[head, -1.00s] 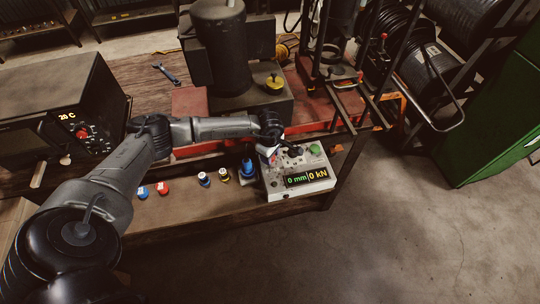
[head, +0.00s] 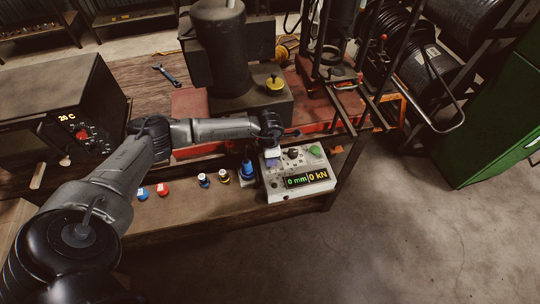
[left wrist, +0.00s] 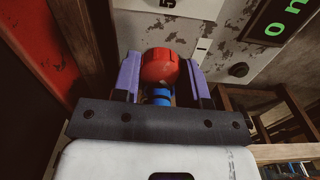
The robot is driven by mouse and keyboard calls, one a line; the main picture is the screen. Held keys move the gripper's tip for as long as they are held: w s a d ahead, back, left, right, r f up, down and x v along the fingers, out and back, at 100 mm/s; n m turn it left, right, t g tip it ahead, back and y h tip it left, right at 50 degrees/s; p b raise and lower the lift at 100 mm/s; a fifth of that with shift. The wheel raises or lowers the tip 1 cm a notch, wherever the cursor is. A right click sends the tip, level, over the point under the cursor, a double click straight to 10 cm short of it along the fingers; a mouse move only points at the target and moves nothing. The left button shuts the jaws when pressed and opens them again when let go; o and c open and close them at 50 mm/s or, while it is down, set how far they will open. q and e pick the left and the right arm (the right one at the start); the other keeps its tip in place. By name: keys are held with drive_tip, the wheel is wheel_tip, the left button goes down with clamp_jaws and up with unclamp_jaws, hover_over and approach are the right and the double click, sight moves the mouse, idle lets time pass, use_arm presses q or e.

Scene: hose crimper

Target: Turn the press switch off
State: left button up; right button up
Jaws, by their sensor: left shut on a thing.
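My left gripper (head: 272,153) is at the box's left rear part. In the left wrist view, the purple fingers of my left gripper (left wrist: 162,68) stand on both sides of a red knob (left wrist: 159,66), which I take to be the press switch, and are shut on it. A blue part (left wrist: 162,97) shows below the knob. In the head view my arm and gripper hide the knob. My right gripper is not in view.
A green button (head: 315,150) and a dark knob (head: 293,153) sit on the box beside my gripper. A blue bottle-like thing (head: 247,169) stands close to its left. Several small capped pieces line the bench front. A red press frame (head: 310,75) stands behind.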

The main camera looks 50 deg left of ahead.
use_arm(q)
drive_tip(key=shift+n, duration=0.5)
drive_tip(key=o, duration=0.9)
wheel_tip(320, 180, up, 14)
drive_tip(key=shift+f+b, duration=0.1)
drive_tip(key=shift+b, duration=0.25)
idle(0.5)
